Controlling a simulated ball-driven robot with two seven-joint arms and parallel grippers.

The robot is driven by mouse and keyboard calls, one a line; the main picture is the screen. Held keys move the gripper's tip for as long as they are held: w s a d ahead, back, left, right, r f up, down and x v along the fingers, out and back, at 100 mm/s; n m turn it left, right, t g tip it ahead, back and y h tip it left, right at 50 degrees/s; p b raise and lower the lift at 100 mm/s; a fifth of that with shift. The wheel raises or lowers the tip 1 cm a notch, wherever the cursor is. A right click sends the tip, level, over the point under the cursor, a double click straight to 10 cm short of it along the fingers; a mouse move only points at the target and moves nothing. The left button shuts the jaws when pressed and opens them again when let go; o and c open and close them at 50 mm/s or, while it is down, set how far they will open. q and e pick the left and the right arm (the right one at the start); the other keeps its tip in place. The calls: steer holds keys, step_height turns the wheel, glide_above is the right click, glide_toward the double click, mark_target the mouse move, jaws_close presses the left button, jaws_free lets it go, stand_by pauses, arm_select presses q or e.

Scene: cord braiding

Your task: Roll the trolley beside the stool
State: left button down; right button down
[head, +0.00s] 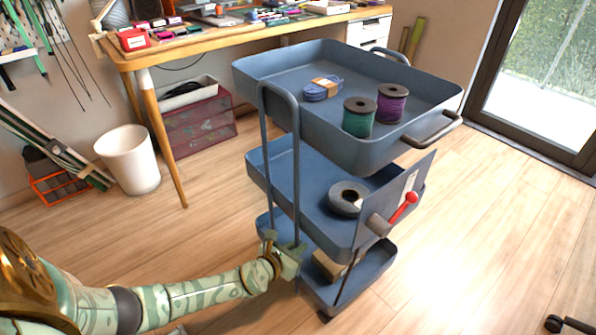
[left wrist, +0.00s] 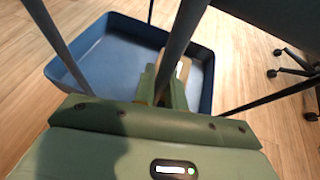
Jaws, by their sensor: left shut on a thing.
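The blue-grey three-tier trolley (head: 330,145) stands on the wooden floor in the middle of the head view. My left gripper (head: 285,256) is low at its near left side, shut on an upright bar of the tall side handle (head: 264,150). In the left wrist view my gripper (left wrist: 172,82) closes around the bar, above the bottom tray (left wrist: 105,48). A dark wheeled seat (left wrist: 290,62), perhaps the stool, shows at right there. A dark castered foot (head: 568,325) shows at the head view's bottom right corner. My right gripper is not in view.
The trolley carries a green spool (head: 358,118), a purple spool (head: 391,104), a blue cord bundle (head: 322,90) and a grey roll (head: 347,198). A workbench (head: 215,45) and white bin (head: 128,160) stand behind. Floor to the right is clear up to the glass door (head: 545,75).

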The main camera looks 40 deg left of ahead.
arm_select(q)
steer(key=shift+s, duration=0.4)
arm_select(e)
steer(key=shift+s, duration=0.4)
arm_select(q)
steer(key=c, duration=1.4)
jaws_free()
steer(key=shift+o, duration=0.2)
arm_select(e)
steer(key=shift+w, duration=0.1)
